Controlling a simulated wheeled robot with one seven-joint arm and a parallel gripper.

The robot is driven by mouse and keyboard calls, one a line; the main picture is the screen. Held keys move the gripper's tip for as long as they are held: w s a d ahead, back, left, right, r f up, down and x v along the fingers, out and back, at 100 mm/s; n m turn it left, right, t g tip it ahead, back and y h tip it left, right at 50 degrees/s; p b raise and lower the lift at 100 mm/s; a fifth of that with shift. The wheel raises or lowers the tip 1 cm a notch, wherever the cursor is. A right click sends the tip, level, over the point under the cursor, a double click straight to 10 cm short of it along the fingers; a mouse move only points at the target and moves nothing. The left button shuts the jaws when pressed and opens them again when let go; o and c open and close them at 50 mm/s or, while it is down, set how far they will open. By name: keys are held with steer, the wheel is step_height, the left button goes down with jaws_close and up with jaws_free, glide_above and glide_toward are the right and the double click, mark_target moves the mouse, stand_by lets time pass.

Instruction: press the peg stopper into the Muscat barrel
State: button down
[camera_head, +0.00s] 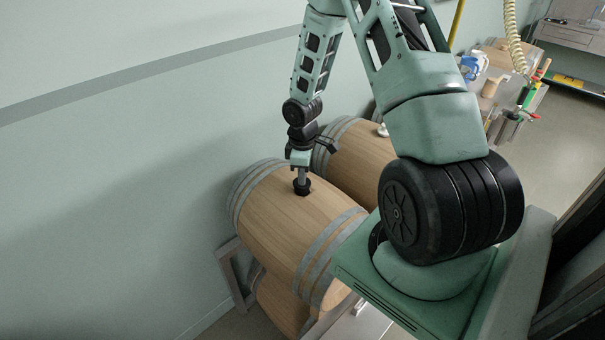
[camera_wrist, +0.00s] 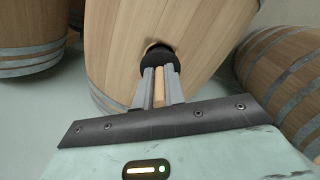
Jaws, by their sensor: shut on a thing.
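My gripper (camera_head: 302,178) is over the top of the nearer wooden barrel (camera_head: 270,215) in the head view. In the wrist view its grey fingers (camera_wrist: 160,88) are shut on a peg stopper (camera_wrist: 158,60) with a pale wooden shank and a black end. The black end is at the dark bung hole in the barrel (camera_wrist: 115,50). It covers most of the hole, so how deep it sits is hidden. No name label is readable on the barrel.
A second barrel (camera_head: 360,160) lies behind, with a small white fitting (camera_head: 382,130) on top. Another barrel (camera_head: 275,300) is underneath, on a metal rack (camera_head: 236,275). A wall is close on the left. A cluttered table with a blue jug (camera_head: 473,66) stands at the back right.

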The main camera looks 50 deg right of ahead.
steer(key=shift+f+b, duration=0.6)
steer(key=shift+f, duration=0.35)
steer(key=c, duration=1.4)
jaws_free()
steer(key=shift+r, duration=0.15)
step_height(320, 180, up, 17)
steer(key=shift+r+b, duration=0.15)
steer(key=shift+b, duration=0.9)
